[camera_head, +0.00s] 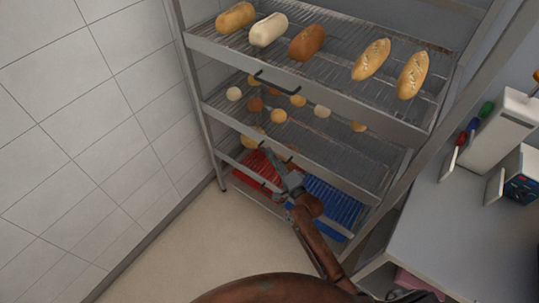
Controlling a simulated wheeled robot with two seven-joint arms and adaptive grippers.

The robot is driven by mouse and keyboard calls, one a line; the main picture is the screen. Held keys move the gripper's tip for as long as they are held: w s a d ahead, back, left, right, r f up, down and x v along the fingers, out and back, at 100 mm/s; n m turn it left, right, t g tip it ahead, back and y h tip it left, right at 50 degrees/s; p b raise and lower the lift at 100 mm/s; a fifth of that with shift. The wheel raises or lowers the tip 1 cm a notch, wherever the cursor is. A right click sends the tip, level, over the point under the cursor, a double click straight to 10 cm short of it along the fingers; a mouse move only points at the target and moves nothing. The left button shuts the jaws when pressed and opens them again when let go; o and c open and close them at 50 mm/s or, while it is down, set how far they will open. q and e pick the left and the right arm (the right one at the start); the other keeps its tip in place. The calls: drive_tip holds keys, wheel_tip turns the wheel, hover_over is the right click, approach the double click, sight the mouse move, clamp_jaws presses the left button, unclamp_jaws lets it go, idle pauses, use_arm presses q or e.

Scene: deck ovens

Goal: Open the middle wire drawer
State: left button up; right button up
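A metal rack holds wire drawers one above another. The middle wire drawer (345,180) holds several round buns and appears pushed in under the top drawer. Its front rail runs down to the right. The drawer's handle is not clear behind the gripper. I cannot tell whether the fingers are open or shut, or whether they touch the drawer. My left gripper is not in view.
The top wire drawer (340,99) holds several loaves and has a dark handle (278,83). Red (251,172) and blue (335,203) items lie low in the rack. A tiled wall (75,110) is at left, a grey counter (460,245) at right. Floor in front is clear.

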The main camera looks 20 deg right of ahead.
drive_tip(key=shift+w+a, duration=0.15)
drive_tip(key=shift+w, duration=0.4)
clamp_jaws()
idle(0.4)
